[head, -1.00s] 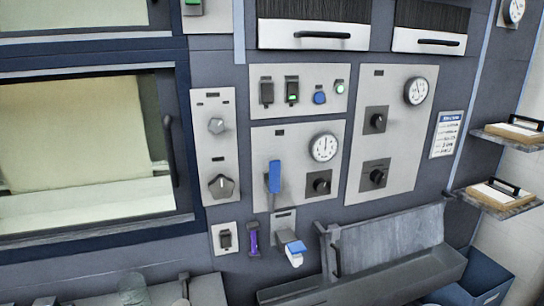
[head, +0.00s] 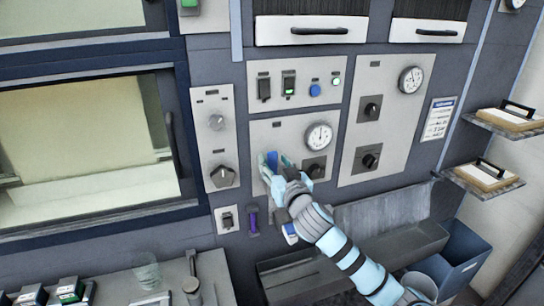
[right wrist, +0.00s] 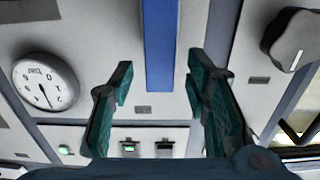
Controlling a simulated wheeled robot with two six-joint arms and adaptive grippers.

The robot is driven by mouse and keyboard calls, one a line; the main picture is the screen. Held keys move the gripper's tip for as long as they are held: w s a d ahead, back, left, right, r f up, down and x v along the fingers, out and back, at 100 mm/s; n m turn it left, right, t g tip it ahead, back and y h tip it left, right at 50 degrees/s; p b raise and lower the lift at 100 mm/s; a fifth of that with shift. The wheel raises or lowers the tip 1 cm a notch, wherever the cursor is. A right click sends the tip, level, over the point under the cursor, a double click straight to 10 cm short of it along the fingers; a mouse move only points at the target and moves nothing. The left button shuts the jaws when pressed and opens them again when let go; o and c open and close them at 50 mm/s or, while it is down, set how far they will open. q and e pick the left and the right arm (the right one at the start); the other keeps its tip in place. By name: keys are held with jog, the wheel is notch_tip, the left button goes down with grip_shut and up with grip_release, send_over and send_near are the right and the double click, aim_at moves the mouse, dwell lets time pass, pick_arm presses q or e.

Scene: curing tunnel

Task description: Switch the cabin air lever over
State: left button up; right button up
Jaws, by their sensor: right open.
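A blue lever (head: 272,158) stands on the light panel left of a round gauge (head: 319,136); I take it for the cabin air lever, though no label is legible. My right gripper (head: 274,166) is at this lever and hides its lower part. In the right wrist view, the open fingers (right wrist: 159,75) point at the blue lever (right wrist: 174,45). The lever's end shows between them, closer to the right-hand finger; whether they touch cannot be told. My left gripper is not in view.
Knobs (head: 370,158), switches (head: 288,84) and a blue button (head: 315,91) surround the lever. A purple handle (head: 253,222) hangs below left. A grey trough (head: 380,240) and blue bin (head: 470,258) lie at lower right. A glass (head: 147,272) stands on the bench.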

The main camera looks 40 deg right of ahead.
jog(key=x, duration=0.2)
jog(key=shift+w+d, duration=0.1)
jog(key=shift+w, duration=0.15)
jog(key=shift+s, duration=0.1)
jog(key=shift+c, duration=0.5)
grip_shut()
